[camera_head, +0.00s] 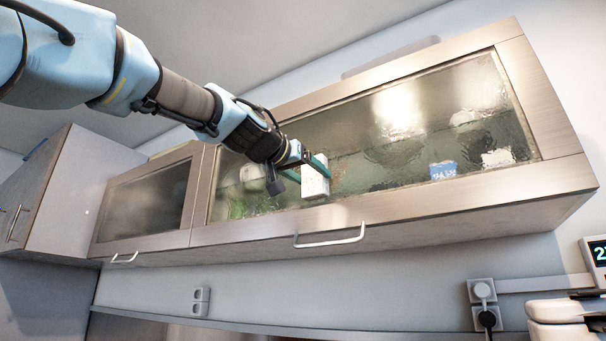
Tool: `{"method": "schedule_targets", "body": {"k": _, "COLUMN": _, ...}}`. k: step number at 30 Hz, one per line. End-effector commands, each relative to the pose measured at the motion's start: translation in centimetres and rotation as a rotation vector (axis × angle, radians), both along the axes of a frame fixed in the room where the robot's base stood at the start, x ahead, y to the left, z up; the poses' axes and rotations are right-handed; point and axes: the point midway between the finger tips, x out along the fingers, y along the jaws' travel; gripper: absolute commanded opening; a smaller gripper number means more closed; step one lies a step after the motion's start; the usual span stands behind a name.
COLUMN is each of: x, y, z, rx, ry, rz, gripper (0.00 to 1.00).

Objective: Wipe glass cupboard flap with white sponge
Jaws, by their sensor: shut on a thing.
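The glass cupboard flap (420,120) is a wide metal-framed panel with hazy glass, closed, with a white bar handle (330,237) on its lower edge. My gripper (312,172) comes in from the upper left and is shut on the white sponge (315,180). The sponge is a white block between the green fingers, in front of the left-middle part of the glass. It looks at or very near the glass; I cannot tell for sure whether it touches. My wrist hides part of the flap's upper left frame.
A second, smaller glass flap (145,203) adjoins on the left, with its own handle (124,258). A side cabinet (60,190) stands at the far left. Blurred items, one blue (443,170), show behind the glass. Sockets (482,291) are on the wall below.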

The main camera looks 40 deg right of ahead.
Motion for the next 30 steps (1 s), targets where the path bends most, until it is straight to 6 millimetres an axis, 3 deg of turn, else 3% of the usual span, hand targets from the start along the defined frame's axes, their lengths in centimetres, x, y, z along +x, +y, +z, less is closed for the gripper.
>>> {"method": "schedule_targets", "body": {"k": 30, "x": -5.5, "y": -1.5, "z": 0.2, "rx": 0.003, "ry": 0.000, "rz": -0.001, "gripper": 0.29}}
